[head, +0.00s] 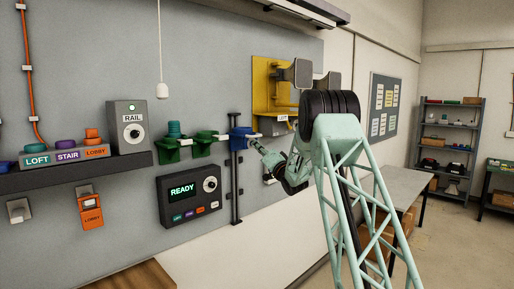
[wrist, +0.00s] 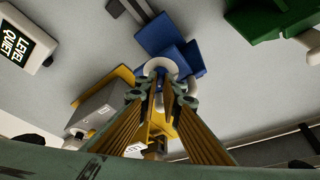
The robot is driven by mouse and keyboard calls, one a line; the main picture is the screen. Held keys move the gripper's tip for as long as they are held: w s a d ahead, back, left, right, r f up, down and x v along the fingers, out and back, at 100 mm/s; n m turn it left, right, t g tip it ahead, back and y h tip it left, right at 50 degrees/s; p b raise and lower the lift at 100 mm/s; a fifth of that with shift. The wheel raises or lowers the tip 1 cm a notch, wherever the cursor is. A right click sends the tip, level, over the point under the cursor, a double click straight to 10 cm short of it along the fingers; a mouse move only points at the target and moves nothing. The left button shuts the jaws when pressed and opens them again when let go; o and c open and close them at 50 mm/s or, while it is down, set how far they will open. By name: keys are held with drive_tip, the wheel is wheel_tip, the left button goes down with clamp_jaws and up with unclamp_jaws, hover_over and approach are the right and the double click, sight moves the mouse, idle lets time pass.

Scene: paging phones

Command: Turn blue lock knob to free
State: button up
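A blue clamp block (head: 238,138) sits on the dark vertical rail on the wall in the head view. In the wrist view the blue block (wrist: 165,45) is above the fingertips, with a pale rounded, ring-like knob (wrist: 160,66) on its near side. My gripper (head: 258,146) reaches in from the right, close to the block. In the wrist view my gripper (wrist: 160,92) has two fingers with a gap between them, tips at the knob's lower edge. I cannot tell whether they touch or hold the knob. No lock marking is readable.
Green holders (head: 204,143) jut from the wall left of the rail. A dark panel reading READY (head: 188,196) hangs below them. A yellow bracket (head: 268,90) with grey pads is above right of the block. A shelf with labelled buttons (head: 65,172) is far left.

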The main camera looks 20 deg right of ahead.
drive_tip(key=shift+f+n+b, duration=0.15)
drive_tip(key=shift+n+b, duration=0.35)
drive_tip(key=shift+b, duration=0.5)
clamp_jaws()
drive_tip(key=shift+n+y+b, duration=0.3)
drive_tip(key=shift+n+b, duration=0.2)
drive_tip(key=shift+b, duration=0.15)
drive_tip(key=n+g+y+b, duration=0.1)
drive_tip(key=n+y+b, duration=0.2)
drive_tip(key=n, duration=0.4)
drive_tip(key=n+g+y+b, duration=0.1)
drive_tip(key=n+y+b, duration=0.2)
drive_tip(key=n, duration=0.5)
drive_tip(key=d+n+g+y+b, duration=0.1)
drive_tip(key=n+y+b, duration=0.2)
drive_tip(key=n, duration=0.5)
drive_tip(key=shift+w+r+g+y+b, duration=0.2)
drive_tip(key=shift+g+y+b, duration=0.2)
drive_tip(key=shift+y, duration=0.3)
drive_tip(key=shift+a+n, duration=0.1)
drive_tip(key=shift+n, duration=0.2)
